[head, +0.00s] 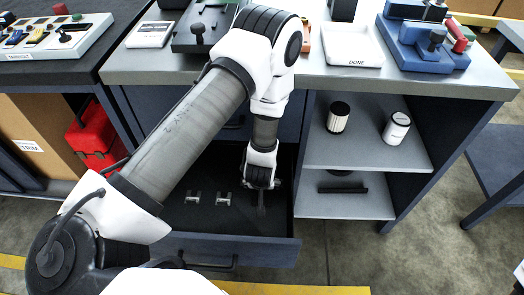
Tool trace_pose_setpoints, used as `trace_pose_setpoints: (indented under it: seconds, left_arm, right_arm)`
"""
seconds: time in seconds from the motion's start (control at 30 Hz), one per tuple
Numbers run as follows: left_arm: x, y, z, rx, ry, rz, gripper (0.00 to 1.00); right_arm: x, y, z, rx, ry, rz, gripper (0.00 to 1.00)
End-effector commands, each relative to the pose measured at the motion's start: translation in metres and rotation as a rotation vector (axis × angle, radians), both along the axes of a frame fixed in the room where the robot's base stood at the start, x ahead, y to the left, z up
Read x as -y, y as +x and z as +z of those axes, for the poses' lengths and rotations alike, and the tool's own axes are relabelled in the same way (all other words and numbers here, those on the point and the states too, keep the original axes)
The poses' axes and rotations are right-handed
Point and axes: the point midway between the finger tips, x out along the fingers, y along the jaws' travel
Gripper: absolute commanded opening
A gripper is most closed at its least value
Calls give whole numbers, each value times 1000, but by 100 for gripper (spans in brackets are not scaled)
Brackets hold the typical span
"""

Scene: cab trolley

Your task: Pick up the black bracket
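My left gripper (261,186) points down into the open drawer (238,249), near its right side. Its fingers are small and dark against the dark drawer floor, so I cannot tell whether they are open or shut. A dark, narrow shape shows just below the fingertips; I cannot tell whether it is a bracket or part of the gripper. Two small metallic pieces, a left one (193,198) and a right one (223,199), lie in the drawer to the left of the gripper. A long black bar (343,190) lies on the lower shelf. No piece is clearly identifiable as the black bracket. My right gripper is not in view.
A white DONE tray (352,46) stands on the grey worktop (440,83), beside a blue fixture (428,50). Two cylindrical filters, one dark-topped (338,118) and one white (396,128), stand on the upper shelf (360,152). A red container (92,140) is at left.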

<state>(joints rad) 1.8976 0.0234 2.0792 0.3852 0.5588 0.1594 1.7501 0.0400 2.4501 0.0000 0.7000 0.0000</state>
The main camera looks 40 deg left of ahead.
Motion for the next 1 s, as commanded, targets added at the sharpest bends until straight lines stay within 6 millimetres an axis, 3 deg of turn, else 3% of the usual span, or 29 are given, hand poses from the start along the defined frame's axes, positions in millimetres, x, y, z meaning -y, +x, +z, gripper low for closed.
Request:
trace_pose_setpoints:
  seconds: [0.07,0.27,0.37,0.5,0.83,1.0]
  left_arm:
    - [-2,3,-9,1,0,2,91]
    - [-3,4,-10,1,0,1,91]
    - [-3,4,-10,1,0,1,62]
    - [-3,4,-10,1,0,1,15]
    - [-3,4,-8,0,0,1,15]
    - [-3,4,8,2,0,3,15]
  right_arm:
    - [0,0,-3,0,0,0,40]
    - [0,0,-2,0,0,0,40]
    - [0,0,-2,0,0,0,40]
    - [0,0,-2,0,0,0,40]
    - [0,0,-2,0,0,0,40]
    - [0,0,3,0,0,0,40]
